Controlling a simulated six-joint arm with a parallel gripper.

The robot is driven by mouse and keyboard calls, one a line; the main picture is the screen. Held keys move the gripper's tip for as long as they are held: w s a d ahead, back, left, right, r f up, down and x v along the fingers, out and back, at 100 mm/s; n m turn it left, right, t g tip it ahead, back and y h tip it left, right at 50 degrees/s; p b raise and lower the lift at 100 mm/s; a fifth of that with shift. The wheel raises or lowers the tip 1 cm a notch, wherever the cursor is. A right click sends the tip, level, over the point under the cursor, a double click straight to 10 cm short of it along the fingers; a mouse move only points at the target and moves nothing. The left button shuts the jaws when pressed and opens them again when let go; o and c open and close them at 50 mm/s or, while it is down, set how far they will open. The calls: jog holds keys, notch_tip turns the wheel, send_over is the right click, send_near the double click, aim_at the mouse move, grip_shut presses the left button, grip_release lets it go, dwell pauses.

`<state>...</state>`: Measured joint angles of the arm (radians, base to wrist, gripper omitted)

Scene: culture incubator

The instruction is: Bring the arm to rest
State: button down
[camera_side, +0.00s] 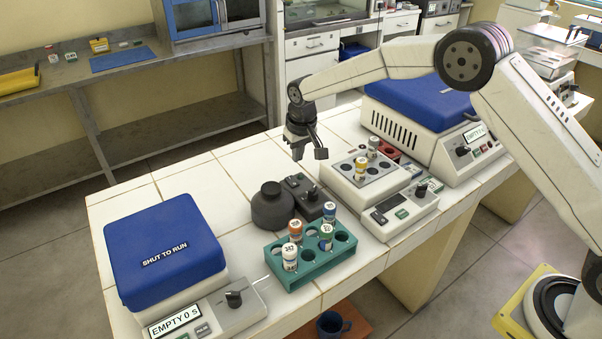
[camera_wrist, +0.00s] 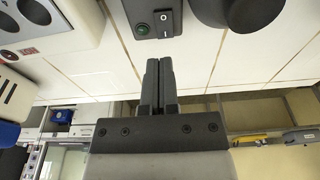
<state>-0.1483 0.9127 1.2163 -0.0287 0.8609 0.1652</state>
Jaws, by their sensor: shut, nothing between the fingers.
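My gripper (camera_side: 309,152) hangs above the white tiled bench, behind the dark round device and left of the white heating block. Its fingers point down and are clear of everything below. In the wrist view the two dark fingers of my gripper (camera_wrist: 159,64) lie side by side, shut and empty. My arm reaches in from the right side of the side view, bent over the blue-lidded machine.
A teal rack (camera_side: 311,267) holds several capped vials. A dark round device (camera_side: 273,208) with a switch box stands behind it. A white block (camera_side: 370,178) holds vials at right. Blue-lidded machines stand left (camera_side: 165,245) and back right (camera_side: 420,98). Bare tiles lie back left.

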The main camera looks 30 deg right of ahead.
jog(key=s+d+r, duration=0.1)
jog(key=s+d, duration=0.1)
jog(key=s, duration=0.8)
jog(key=s+d+r, duration=0.1)
jog(key=s+d, duration=0.2)
jog(key=s, duration=0.8)
jog(key=s+d+r, duration=0.1)
jog(key=s+d, duration=0.2)
jog(key=s, duration=0.7)
jog(key=shift+s+d+r+t, duration=0.2)
jog(key=shift+d+t, duration=0.05)
jog(key=shift+t, duration=0.15)
